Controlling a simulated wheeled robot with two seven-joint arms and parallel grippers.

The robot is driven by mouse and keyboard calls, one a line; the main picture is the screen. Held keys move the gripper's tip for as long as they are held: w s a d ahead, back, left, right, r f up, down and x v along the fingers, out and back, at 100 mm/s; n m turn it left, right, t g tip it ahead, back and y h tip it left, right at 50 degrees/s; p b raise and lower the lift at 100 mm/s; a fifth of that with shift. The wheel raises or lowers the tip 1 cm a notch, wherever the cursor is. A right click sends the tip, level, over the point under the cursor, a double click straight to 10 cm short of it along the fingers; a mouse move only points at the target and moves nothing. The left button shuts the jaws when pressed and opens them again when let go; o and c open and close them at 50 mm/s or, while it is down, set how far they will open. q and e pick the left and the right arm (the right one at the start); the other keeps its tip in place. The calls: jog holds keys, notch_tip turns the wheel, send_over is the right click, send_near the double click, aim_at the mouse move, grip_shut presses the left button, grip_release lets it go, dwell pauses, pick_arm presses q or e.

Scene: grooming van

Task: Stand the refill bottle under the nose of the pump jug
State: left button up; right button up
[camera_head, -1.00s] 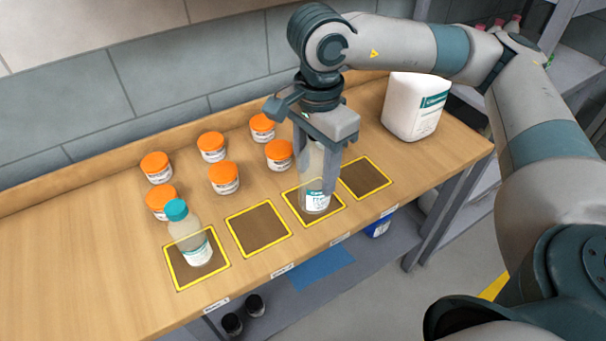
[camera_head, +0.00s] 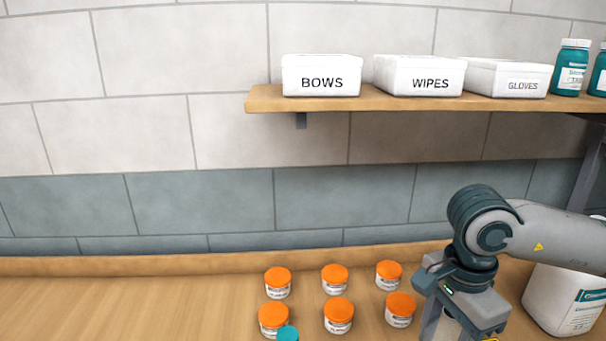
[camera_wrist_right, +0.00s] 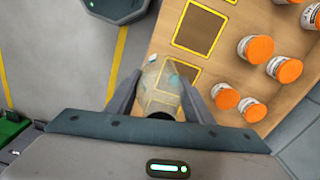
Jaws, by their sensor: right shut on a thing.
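A clear bottle (camera_wrist_right: 158,86) with a pale body, apparently the refill bottle, is held between the two fingers of my right gripper (camera_wrist_right: 160,98) in the right wrist view. My right gripper (camera_head: 455,328) also shows at the bottom of the head view, where its fingertips are cut off. I cannot tell whether the bottle touches the counter. A large white jug (camera_head: 562,300) with a teal label stands to the right of this gripper. My right arm covers its top, so no pump or nose shows. My left gripper is not in view.
Several orange-lidded jars (camera_head: 338,312) stand left of my right gripper. A teal cap (camera_head: 288,334) shows at the bottom edge. A wall shelf (camera_head: 400,102) carries white boxes. Yellow-outlined squares (camera_wrist_right: 198,28) mark the counter. The counter's left part (camera_head: 120,305) is clear.

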jog(key=n, duration=0.1)
jog(key=n+p, duration=0.1)
jog(key=shift+w+a+r+n+p, duration=0.1)
jog(key=shift+w+a+n+p, duration=0.2)
jog(key=shift+a+n, duration=0.1)
jog(key=n, duration=0.1)
jog(key=n+p, duration=0.1)
jog(key=shift+w+a+n, duration=0.15)
jog(key=shift+a+n, duration=0.1)
jog(key=shift+n, duration=0.05)
jog(key=n+p, duration=0.2)
jog(key=shift+w+a+f+n, duration=0.2)
jog(key=shift+a+n, duration=0.15)
jog(key=shift+n, duration=0.05)
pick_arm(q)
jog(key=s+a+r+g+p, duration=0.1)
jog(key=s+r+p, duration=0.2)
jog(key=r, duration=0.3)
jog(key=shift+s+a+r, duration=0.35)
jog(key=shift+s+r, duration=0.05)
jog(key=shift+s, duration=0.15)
pick_arm(e)
jog(key=n, duration=0.2)
jog(key=a+n, duration=0.1)
jog(key=n, duration=0.1)
jog(key=f+n, duration=0.1)
jog(key=n, duration=0.2)
jog(key=shift+w+a, duration=0.25)
jog(key=shift+a, duration=0.05)
